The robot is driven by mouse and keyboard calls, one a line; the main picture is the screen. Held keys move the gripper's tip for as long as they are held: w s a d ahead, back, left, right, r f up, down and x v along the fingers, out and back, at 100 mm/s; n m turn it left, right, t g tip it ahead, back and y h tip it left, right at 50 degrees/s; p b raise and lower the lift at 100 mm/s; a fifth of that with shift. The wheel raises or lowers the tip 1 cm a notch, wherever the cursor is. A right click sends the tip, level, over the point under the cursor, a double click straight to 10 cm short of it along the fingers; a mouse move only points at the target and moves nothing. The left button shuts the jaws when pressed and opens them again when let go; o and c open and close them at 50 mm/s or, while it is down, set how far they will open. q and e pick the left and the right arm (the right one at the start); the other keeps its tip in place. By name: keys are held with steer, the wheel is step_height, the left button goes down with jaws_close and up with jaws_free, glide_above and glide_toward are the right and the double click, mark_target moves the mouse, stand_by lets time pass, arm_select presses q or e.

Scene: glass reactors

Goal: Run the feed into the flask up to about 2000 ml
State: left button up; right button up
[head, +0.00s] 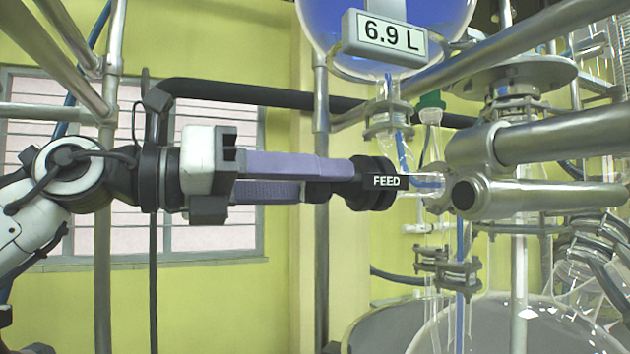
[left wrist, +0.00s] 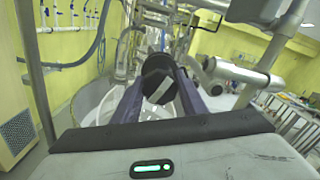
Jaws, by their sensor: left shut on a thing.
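My left gripper (head: 345,180) comes in from the left in the head view, its purple fingers shut on the black FEED knob (head: 383,181). The knob also shows between the fingers in the left wrist view (left wrist: 160,80), with a pale bar across its face. Above it hangs a round glass vessel of blue liquid (head: 385,20) with a display (head: 385,34) reading 6.9 L. Blue liquid shows in the glass tubing by the valve and below it. A large glass flask (head: 520,325) is partly in view at the bottom right; its level cannot be read. My right gripper is not in view.
Thick metal pipes (head: 545,130) and clamps (head: 445,268) crowd the space right of the knob. A metal post (head: 321,240) stands behind my gripper. A yellow wall with a barred window (head: 215,230) is behind my left arm.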

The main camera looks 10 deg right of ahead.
arm_select(q)
steer(key=n, duration=0.5)
stand_by(0.5)
steer(key=o, duration=1.1)
steer(key=shift+c, duration=0.2)
steer(key=s+a+b, duration=0.2)
steer(key=a, duration=0.8)
